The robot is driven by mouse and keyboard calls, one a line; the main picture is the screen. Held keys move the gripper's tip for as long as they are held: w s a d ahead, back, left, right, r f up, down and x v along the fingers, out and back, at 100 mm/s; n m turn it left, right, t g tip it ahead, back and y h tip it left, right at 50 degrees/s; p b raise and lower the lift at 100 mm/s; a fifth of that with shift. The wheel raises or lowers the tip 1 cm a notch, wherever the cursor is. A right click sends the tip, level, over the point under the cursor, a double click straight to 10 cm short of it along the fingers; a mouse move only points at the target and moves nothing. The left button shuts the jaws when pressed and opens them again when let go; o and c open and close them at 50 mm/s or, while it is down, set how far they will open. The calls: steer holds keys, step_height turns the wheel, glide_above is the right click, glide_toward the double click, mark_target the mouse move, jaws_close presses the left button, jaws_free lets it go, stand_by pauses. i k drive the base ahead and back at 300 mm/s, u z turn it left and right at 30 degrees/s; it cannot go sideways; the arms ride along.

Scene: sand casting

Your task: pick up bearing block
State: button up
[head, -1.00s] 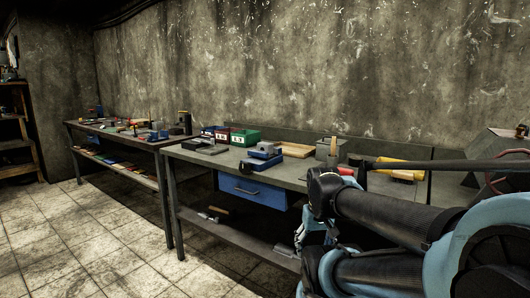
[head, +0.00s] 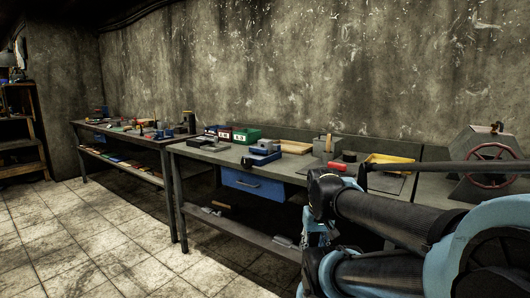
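No bearing block can be singled out with certainty at this distance. On the near workbench (head: 225,157) a blue-and-grey block-like object (head: 262,151) sits near the front edge, above the blue drawer. A grey block (head: 322,145) with a thin upright piece stands farther right on the same bench. My arm is folded at the lower right, in front of the bench's right part. The end of my arm is partly hidden among its own links, and no fingertips can be made out. I see nothing held.
Red and green bins (head: 246,135) stand at the bench's back. A wooden board (head: 294,147) and a yellow tray (head: 388,160) lie farther right. A grey machine with a red handwheel (head: 492,165) is at far right. Another cluttered bench (head: 123,137) stands left. Tiled floor (head: 90,235) is clear.

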mark_target(267, 144)
steer(key=k, duration=1)
steer(key=u, duration=0.5)
steer(key=i, duration=2.05)
steer(key=z, duration=0.55)
